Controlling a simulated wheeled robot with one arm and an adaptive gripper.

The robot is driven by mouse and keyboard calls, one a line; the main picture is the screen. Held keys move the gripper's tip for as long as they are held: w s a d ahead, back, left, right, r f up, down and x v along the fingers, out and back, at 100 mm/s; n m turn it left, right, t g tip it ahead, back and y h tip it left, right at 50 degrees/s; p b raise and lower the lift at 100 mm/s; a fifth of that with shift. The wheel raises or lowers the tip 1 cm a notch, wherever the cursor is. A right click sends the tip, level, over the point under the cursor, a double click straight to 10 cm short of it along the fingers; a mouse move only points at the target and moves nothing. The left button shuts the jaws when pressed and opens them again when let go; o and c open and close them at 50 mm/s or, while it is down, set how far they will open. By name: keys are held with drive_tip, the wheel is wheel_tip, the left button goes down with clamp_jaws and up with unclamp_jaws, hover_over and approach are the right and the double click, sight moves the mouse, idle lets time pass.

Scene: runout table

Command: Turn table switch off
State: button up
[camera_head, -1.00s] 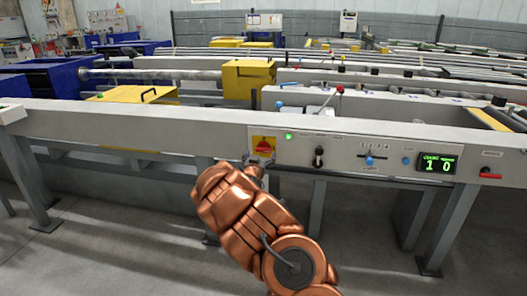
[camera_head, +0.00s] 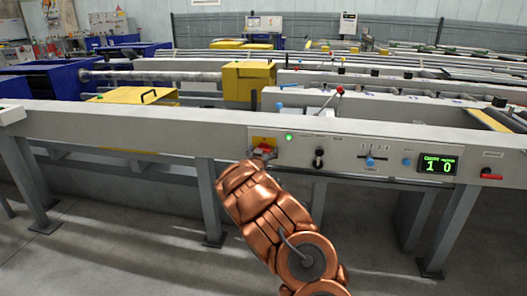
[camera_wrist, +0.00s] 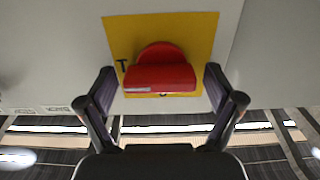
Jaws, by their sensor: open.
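The table switch is a red knob (camera_wrist: 160,72) on a square yellow plate (camera_wrist: 203,28), seen in the wrist view on the grey panel. Its wide bar lies roughly level in that view, with a dark letter mark to its left and another partly hidden below. My gripper (camera_wrist: 160,88) is open, with one finger on each side of the knob. I cannot tell whether the fingers touch it. In the head view, my gripper (camera_head: 263,155) is at the yellow plate (camera_head: 262,140) and hides part of it. A green lamp (camera_head: 289,137) glows beside the plate.
The panel right of the plate carries a black lever switch (camera_head: 319,158), a blue knob (camera_head: 370,161), and a green display (camera_head: 437,165) reading 1 0. A red handle (camera_head: 491,177) is at far right. Table legs (camera_head: 209,200) stand below; the floor in front is open.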

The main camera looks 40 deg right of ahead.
drive_tip(key=c, duration=1.1)
drive_tip(key=shift+c, duration=0.3)
drive_tip(key=shift+w+a+n+p, duration=0.15)
drive_tip(key=shift+n+p, duration=0.45)
drive_tip(key=shift+p, duration=0.35)
drive_tip(key=shift+n+p, duration=0.5)
drive_tip(key=shift+p, duration=0.15)
drive_tip(key=n+p, duration=0.5)
drive_tip(key=shift+w+r+n+p, duration=0.1)
drive_tip(key=shift+r+n+p, duration=0.15)
drive_tip(key=shift+n+p, duration=0.05)
drive_tip(key=n+p, duration=0.4)
drive_tip(key=n, duration=0.1)
drive_tip(key=shift+a, duration=0.1)
drive_tip(key=n+p, duration=0.2)
drive_tip(key=n, duration=0.1)
drive_tip(key=n+p, duration=0.1)
drive_tip(key=n, duration=0.1)
drive_tip(key=shift+w+f, duration=0.15)
drive_tip(key=shift+f, duration=0.15)
